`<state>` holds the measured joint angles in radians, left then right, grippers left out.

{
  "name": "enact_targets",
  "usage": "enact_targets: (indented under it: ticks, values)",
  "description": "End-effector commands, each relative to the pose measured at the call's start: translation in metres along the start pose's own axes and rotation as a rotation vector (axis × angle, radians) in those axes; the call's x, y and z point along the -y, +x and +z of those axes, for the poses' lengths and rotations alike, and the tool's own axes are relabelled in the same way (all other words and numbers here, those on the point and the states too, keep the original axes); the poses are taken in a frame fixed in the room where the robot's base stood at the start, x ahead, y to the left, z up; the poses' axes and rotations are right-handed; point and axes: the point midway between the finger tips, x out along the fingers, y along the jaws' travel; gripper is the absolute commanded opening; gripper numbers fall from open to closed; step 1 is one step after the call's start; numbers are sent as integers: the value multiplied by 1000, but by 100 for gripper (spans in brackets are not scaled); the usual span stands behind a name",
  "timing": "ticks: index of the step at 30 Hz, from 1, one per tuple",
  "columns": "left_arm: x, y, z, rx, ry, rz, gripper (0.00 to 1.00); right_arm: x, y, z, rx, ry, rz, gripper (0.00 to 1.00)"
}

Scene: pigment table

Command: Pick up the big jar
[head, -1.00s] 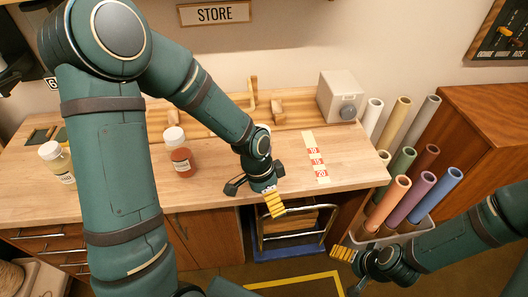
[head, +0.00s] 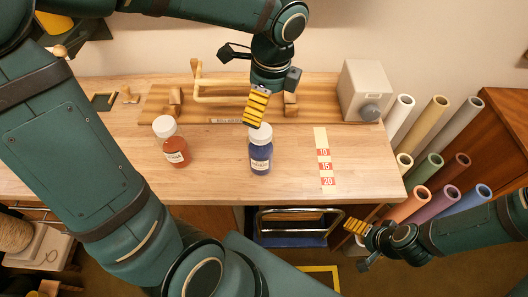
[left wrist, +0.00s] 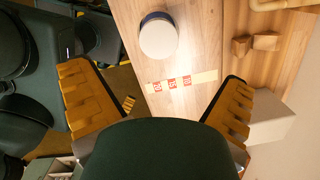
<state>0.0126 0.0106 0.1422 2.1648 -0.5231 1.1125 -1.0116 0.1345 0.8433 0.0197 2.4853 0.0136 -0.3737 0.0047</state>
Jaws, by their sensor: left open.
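A jar with blue contents, a white lid and a label (head: 261,155) stands upright on the wooden table. A similar jar with orange-red contents (head: 174,148) stands to its left. I cannot tell by size which is the big jar. My left gripper (head: 256,100) is open and empty, above and behind the blue jar in the head view. In the left wrist view, the white lid (left wrist: 158,38) of the blue jar shows beyond the open fingers, apart from them. My right gripper (head: 362,240) is open and empty, off the table's front right corner.
A red-marked strip (head: 324,160) lies right of the blue jar. A grey box (head: 362,88) and a wooden rack (head: 190,108) stand at the back. Rolled tubes (head: 430,120) stand right of the table. Bare wood lies between the jars and the strip.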

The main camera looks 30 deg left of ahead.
Motion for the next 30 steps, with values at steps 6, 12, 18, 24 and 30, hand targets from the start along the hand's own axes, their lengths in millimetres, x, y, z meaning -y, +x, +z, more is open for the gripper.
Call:
enact_targets:
  ticks: [6, 12, 18, 24, 30]
  values:
    - [0, 44, 0, 1, 0, 3, 100, -3, 10, 1, 0, 0, 2, 90]
    - [0, 60, -1, -1, -1, 0, 100, -4, 13, 1, -1, 0, 3, 90]
    - [-1, 80, -3, -1, 0, 4, 100, -6, 18, 2, -1, 0, 3, 90]
    - [-1, 107, -5, 0, -1, 3, 100, -8, 24, 5, 5, -2, 3, 90]
    - [0, 113, -5, -1, -2, -1, 100, -8, 24, 6, 7, -3, 3, 90]
